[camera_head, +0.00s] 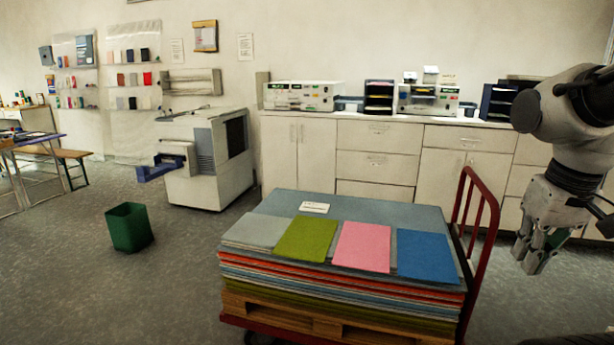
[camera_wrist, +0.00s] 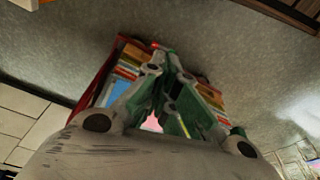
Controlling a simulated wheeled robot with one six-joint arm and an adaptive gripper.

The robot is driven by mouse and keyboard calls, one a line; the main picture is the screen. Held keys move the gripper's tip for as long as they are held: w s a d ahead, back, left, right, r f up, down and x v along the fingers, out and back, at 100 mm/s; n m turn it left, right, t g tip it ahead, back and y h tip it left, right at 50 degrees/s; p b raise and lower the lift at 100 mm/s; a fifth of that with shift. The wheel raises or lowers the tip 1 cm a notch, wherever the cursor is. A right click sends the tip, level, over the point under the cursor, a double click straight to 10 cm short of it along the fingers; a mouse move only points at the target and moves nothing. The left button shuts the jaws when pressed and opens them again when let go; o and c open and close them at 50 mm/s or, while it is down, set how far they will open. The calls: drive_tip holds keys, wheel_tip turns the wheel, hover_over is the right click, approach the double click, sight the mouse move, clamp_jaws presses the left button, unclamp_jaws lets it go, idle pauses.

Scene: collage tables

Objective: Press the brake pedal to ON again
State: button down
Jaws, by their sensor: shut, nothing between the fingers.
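A cart with a red frame stands in the front middle of the head view, its red handle (camera_head: 493,207) on the right side. It carries a wooden pallet (camera_head: 300,318) with a stack of coloured sheets (camera_head: 335,260). I cannot make out a brake pedal or its state in either view. My gripper (camera_head: 531,268) hangs at the right, pointing down, apart from the cart's handle. In the wrist view its fingers (camera_wrist: 168,68) are shut and empty. Behind them the stack and the cart's red rail (camera_wrist: 92,82) partly show; the fingers hide the middle of the cart.
A long cabinet (camera_head: 375,165) with devices on top runs along the back wall. A grey-white machine (camera_head: 205,160) and a green bin (camera_head: 129,228) stand on the left. A bench (camera_head: 65,154) is farther left. Grey floor is open left of the cart.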

drive_tip(key=r+t, duration=0.1)
drive_tip(key=r, duration=0.1)
drive_tip(key=s+r+t, duration=0.1)
drive_tip(key=r, duration=0.1)
drive_tip(key=shift+a, duration=0.15)
